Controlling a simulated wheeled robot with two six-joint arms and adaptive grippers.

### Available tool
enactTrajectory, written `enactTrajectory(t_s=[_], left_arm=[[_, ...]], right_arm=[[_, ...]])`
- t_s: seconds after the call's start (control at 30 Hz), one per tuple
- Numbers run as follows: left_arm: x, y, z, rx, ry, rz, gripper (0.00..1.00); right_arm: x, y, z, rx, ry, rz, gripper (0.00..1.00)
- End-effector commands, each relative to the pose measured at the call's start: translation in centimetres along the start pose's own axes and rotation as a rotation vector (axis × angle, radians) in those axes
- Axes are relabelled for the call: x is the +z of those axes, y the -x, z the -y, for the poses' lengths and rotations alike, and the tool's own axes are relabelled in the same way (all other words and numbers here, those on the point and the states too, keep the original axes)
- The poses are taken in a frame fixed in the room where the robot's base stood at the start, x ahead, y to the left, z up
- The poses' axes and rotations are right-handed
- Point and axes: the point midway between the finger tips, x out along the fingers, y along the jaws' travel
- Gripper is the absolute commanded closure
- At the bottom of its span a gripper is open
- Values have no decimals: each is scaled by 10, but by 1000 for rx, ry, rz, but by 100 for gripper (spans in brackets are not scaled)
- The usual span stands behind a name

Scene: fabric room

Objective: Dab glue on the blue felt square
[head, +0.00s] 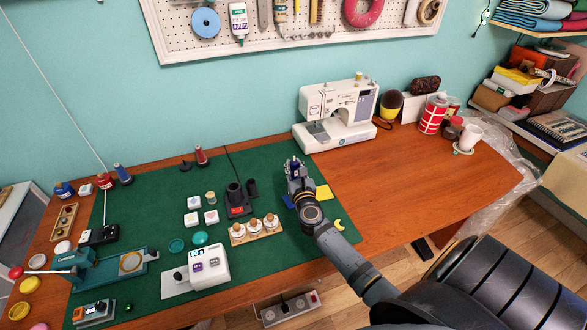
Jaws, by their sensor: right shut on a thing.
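The blue felt square (288,202) lies on the green mat, mostly hidden behind my right gripper and wrist. Only a blue edge shows at the left of the wrist. My left gripper is not in view.
A teal press (112,268) stands front left.

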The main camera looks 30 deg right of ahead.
Motion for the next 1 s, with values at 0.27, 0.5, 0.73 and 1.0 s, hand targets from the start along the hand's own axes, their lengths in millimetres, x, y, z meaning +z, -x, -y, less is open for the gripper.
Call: enactTrajectory(t_s=[0.27,0.5,0.73,1.0], left_arm=[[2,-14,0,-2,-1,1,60],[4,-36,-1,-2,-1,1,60],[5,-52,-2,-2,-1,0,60],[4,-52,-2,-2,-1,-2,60]], right_arm=[[-14,0,-1,2,0,0,100],[-37,0,-1,3,0,0,100],[-53,0,-1,3,0,0,100],[-53,0,-1,3,0,0,100]])
